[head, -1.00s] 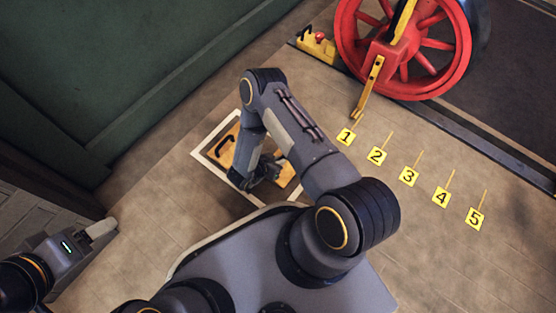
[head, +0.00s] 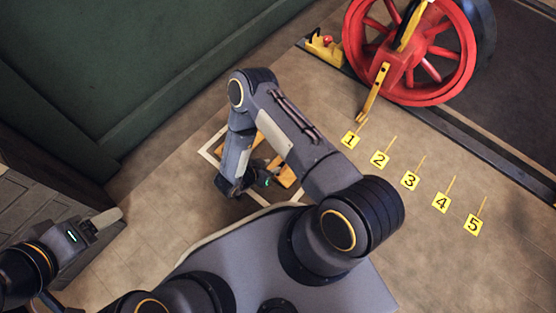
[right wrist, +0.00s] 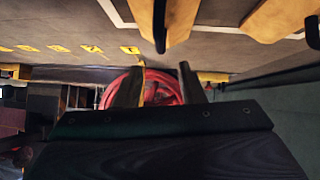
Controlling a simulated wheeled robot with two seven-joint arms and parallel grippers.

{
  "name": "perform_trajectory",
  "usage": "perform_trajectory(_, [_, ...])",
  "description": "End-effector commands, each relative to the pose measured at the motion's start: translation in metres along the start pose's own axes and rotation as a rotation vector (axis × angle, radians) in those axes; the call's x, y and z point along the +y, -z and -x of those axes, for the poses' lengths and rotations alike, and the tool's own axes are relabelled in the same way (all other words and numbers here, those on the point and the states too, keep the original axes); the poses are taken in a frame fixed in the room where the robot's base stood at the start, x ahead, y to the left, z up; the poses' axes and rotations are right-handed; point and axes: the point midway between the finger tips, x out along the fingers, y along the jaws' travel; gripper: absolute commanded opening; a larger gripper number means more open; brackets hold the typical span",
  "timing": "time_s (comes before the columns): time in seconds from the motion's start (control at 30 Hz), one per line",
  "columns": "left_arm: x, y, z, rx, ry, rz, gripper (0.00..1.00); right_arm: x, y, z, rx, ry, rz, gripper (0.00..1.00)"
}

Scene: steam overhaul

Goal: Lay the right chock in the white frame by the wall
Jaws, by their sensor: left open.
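The white frame (head: 213,141) lies on the floor near the green wall. Two orange-yellow chocks with black handles lie inside its outline, one (head: 258,139) farther back and one (head: 288,178) nearer me. They are partly hidden by my right arm. In the right wrist view they show at the top, one chock (right wrist: 182,18) at the middle and one (right wrist: 278,18) at the right. My right gripper (head: 266,181) is over the frame; its fingers (right wrist: 160,85) are apart with nothing between them. My left gripper (head: 104,226) is open and empty at far left.
A red spoked wheel (head: 463,75) stands on the rail at the back, with a yellow block with a red knob (head: 322,47) beside it. Numbered yellow markers (head: 380,160) line the floor. A grey cabinet (head: 30,210) stands at left.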

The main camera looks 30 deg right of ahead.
Motion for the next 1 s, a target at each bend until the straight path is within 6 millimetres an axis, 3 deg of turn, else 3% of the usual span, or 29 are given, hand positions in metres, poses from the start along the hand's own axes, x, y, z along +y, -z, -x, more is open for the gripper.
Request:
perform_trajectory(0.1, [0.004, 0.004, 0.009, 0.000, 0.000, 0.000, 0.68, 0.000, 0.002, 0.022, 0.001, 0.002, 0.001, 0.36])
perform_trajectory(0.27, [0.005, 0.006, 0.011, 0.000, 0.000, 0.000, 0.68, -0.001, 0.002, 0.035, -0.002, 0.003, -0.002, 0.36])
perform_trajectory(0.37, [0.005, 0.006, 0.012, 0.000, 0.000, 0.000, 0.68, -0.017, 0.014, 0.040, -0.032, 0.044, -0.032, 0.36])
perform_trajectory(0.43, [0.005, 0.006, 0.012, 0.000, 0.000, 0.000, 0.68, -0.040, 0.034, 0.046, -0.081, 0.110, -0.072, 0.36])
perform_trajectory(0.6, [0.005, 0.006, 0.011, 0.000, 0.000, 0.000, 0.68, -0.109, 0.118, 0.084, -0.254, 0.383, -0.175, 0.36])
perform_trajectory(0.73, [0.005, 0.006, 0.011, 0.000, 0.000, 0.000, 0.68, -0.135, 0.192, 0.130, -0.365, 0.612, -0.194, 0.36])
perform_trajectory(0.87, [0.005, 0.006, 0.011, 0.000, 0.000, 0.000, 0.68, -0.132, 0.259, 0.182, -0.444, 0.822, -0.156, 0.36])
perform_trajectory(1.0, [0.005, 0.006, 0.011, 0.000, 0.000, 0.000, 0.68, -0.096, 0.315, 0.236, -0.493, 1.008, -0.062, 0.36])
